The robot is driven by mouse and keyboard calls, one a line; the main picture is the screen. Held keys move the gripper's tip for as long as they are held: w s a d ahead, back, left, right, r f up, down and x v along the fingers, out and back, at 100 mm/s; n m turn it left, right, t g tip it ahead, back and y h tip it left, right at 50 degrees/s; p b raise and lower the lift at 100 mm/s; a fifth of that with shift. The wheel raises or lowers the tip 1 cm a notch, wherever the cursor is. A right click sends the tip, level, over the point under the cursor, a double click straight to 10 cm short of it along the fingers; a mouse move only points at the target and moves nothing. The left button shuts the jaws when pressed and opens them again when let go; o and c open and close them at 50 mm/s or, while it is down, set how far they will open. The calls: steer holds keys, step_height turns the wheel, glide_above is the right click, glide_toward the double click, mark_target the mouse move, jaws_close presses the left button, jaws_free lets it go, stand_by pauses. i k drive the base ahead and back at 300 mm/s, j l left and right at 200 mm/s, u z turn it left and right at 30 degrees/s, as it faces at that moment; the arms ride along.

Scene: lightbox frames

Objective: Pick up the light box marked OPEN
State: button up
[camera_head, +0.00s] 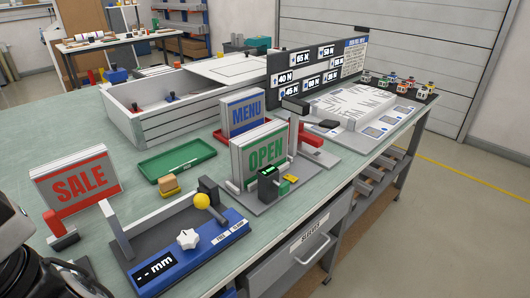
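The light box marked OPEN (264,153) is a white-framed panel with green letters. It stands upright on a grey base plate near the table's front edge, right of the picture's centre. A small black device with a green display (268,182) stands in front of its lower right part and hides some of it. The blue MENU light box (245,112) stands close behind it. The red SALE light box (78,183) stands upright at the left. Dark rounded parts of my arm show at the lower left corner, apart from the OPEN box; no fingertips show.
A blue measuring fixture (187,254) with a yellow ball lies at the front. A green tray (177,160) and a white slatted crate (172,118) lie behind. A dark display board (315,66) stands at the back right. Bare tabletop (45,128) shows at the left.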

mark_target(251, 151)
steer(key=i+l, duration=0.2)
steer(key=l, duration=0.15)
steer(key=i+l, duration=0.15)
steer(key=l, duration=0.25)
steer(key=i+l, duration=0.2)
steer(key=l, duration=0.15)
steer(key=i+l, duration=0.15)
steer(key=l, duration=0.2)
steer(key=i+l, duration=0.2)
steer(key=l, duration=0.2)
steer(key=i+l, duration=0.15)
steer(key=l, duration=0.2)
steer(key=i+l, duration=0.2)
steer(key=l, duration=0.15)
steer(key=i+l, duration=0.15)
steer(key=l, duration=0.2)
steer(key=i+l+u, duration=0.15)
steer(key=l+u, duration=0.5)
steer(key=i+j+u, duration=0.15)
steer(key=i+u, duration=0.65)
steer(key=i, duration=0.25)
